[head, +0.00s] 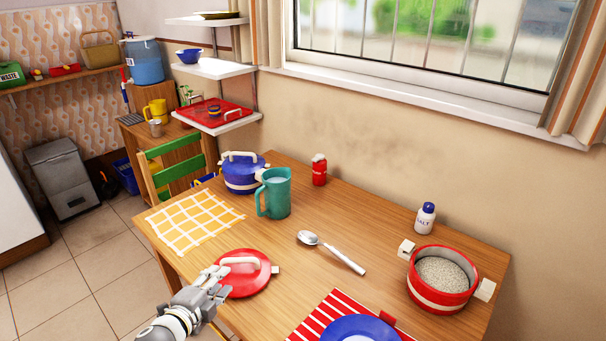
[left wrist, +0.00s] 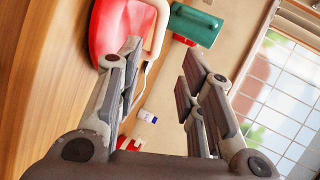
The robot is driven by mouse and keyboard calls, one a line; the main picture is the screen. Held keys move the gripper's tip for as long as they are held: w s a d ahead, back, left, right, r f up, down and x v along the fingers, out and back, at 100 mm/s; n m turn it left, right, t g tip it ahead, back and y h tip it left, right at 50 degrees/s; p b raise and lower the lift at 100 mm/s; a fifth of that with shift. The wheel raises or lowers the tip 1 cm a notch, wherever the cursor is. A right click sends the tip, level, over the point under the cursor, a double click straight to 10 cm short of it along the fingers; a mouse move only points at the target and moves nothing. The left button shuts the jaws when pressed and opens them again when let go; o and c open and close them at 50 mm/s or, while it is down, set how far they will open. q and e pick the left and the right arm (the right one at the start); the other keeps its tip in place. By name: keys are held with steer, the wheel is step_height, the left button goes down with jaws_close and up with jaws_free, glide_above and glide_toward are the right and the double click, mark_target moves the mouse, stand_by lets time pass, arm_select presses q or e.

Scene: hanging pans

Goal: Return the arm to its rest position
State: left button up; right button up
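My left gripper (head: 218,285) is at the front edge of the wooden table, just left of a red lid (head: 246,284) with a cream handle. In the left wrist view its fingers (left wrist: 160,72) stand apart with nothing held between them. The red lid (left wrist: 105,30) shows there beside one finger; whether they touch is unclear. In the head view the lid lies on the table, apart from the red pot (head: 437,292) of pale grains at the right. My right gripper is not in view.
A teal pitcher (head: 275,192), blue pot (head: 240,173), red shaker (head: 319,170), salt bottle (head: 425,218) and spoon (head: 331,252) are on the table. A blue plate (head: 358,329) lies near the front. A green chair (head: 171,160) stands behind. Floor at left is clear.

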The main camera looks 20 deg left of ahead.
arm_select(q)
steer(key=shift+s+d+f+n, duration=0.25)
steer(key=shift+s+f+n, duration=0.05)
steer(key=s+d+f+n+g+h, duration=0.1)
steer(key=s+d+f+n+g, duration=0.3)
steer(key=s+d+n, duration=0.55)
steer(key=s+d+f+n+g, duration=0.1)
steer(key=s+d+n+g, duration=0.4)
steer(key=s, duration=0.8)
step_height(320, 180, down, 25)
steer(key=s+d+m+g, duration=0.1)
steer(key=d+g, duration=0.1)
steer(key=g, duration=0.1)
steer(key=s+a+f, duration=0.1)
steer(key=s+f, duration=0.7)
steer(key=s+a+f+g, duration=0.1)
steer(key=s+a+f, duration=0.1)
steer(key=s+f, duration=0.7)
steer(key=shift+s+a+f, duration=0.15)
steer(key=shift+a+f, duration=0.1)
